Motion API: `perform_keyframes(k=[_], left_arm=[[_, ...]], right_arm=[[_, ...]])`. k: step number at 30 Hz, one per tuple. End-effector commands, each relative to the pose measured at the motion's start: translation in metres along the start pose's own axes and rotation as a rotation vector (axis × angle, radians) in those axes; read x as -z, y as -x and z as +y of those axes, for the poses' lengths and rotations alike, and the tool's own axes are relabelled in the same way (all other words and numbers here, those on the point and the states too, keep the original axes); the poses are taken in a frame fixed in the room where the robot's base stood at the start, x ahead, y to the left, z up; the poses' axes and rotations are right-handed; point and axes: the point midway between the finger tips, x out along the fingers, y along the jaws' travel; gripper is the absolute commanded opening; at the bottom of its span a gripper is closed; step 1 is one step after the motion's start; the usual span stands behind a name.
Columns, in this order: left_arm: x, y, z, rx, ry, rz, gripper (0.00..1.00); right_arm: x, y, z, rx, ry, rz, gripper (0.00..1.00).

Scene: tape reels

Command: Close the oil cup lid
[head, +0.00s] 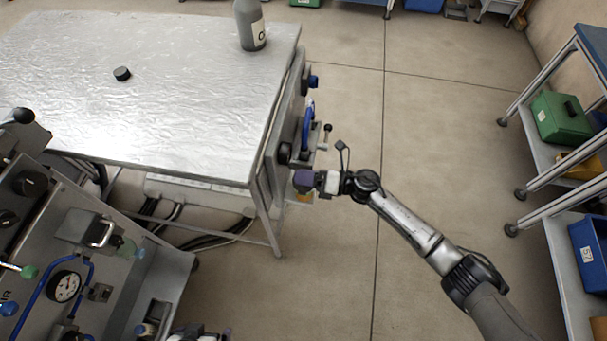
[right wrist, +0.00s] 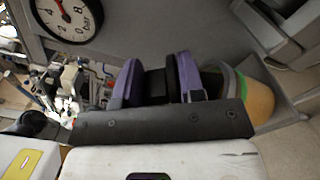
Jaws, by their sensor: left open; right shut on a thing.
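My right gripper (head: 303,181) has purple fingers and is at the side panel of the bench, at the end of the arm from the lower right. In the right wrist view its two purple fingers (right wrist: 157,82) are shut on a black part (right wrist: 155,86); I cannot tell whether this is the oil cup lid. An orange-yellow cup-like body (right wrist: 254,101) with a green ring sits just right of the fingers. Its yellow also shows below the gripper in the head view (head: 304,198). My left gripper (head: 203,335) is cut off at the bottom edge, apparently empty.
The metal bench (head: 150,100) carries a black cap (head: 122,74) and a grey bottle (head: 250,27). Blue handles (head: 307,125) and a black-knobbed lever (head: 327,128) are near my right gripper. A gauge panel (head: 65,286) stands lower left; shelves (head: 565,170) stand right. The floor between is clear.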

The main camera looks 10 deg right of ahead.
Motion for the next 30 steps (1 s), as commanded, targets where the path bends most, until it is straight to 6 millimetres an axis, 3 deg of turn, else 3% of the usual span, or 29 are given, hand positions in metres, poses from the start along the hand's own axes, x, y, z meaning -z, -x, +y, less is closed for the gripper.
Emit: perform_keyframes(k=[15,16,21,30], left_arm=[[0.0002,0.0011,-0.0002,0.0,-0.001,0.0,1.0],[0.0003,0.0011,0.0001,0.0,0.0,0.0,1.0],[0.0007,0.0011,0.0021,-0.006,0.007,0.001,1.0],[0.0001,-0.001,0.0028,-0.007,0.009,0.001,1.0]], right_arm=[[-0.0012,-0.0012,0.0018,-0.006,-0.017,0.0,0.13],[-0.0013,-0.0012,0.0018,-0.007,-0.017,0.0,0.37],[-0.0011,-0.0009,0.0012,-0.005,-0.016,0.0,0.53],[0.0002,-0.0004,0.0005,-0.003,0.003,0.0,0.53]])
